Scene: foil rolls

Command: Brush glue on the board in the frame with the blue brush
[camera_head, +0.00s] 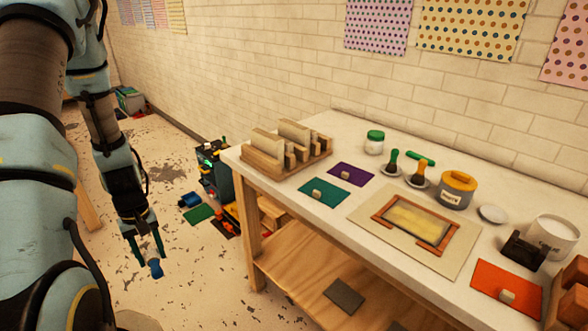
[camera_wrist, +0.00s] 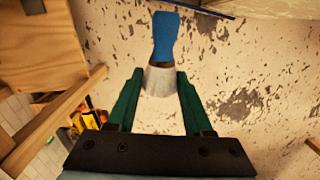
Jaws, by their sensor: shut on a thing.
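My gripper (camera_head: 147,250) hangs over the floor, left of the table and well away from the board. In the wrist view, its two green fingers (camera_wrist: 160,78) are shut on the blue brush (camera_wrist: 165,38). The brush's pale part is between the fingers and its blue end points away from the gripper; in the head view the blue end (camera_head: 155,269) points down. The pale yellow board (camera_head: 415,220) lies flat inside an orange-brown frame (camera_head: 440,240) on a beige sheet on the table. I cannot tell whether glue is on it.
Behind the frame on the table (camera_head: 340,225) stand a green-handled brush (camera_head: 393,160), an orange-handled brush (camera_head: 421,171) and a yellow-lidded can (camera_head: 457,188). A white pot (camera_head: 553,234) is at right. A wooden rack (camera_head: 285,150) is at the left end. Clutter lies on the floor beside the table.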

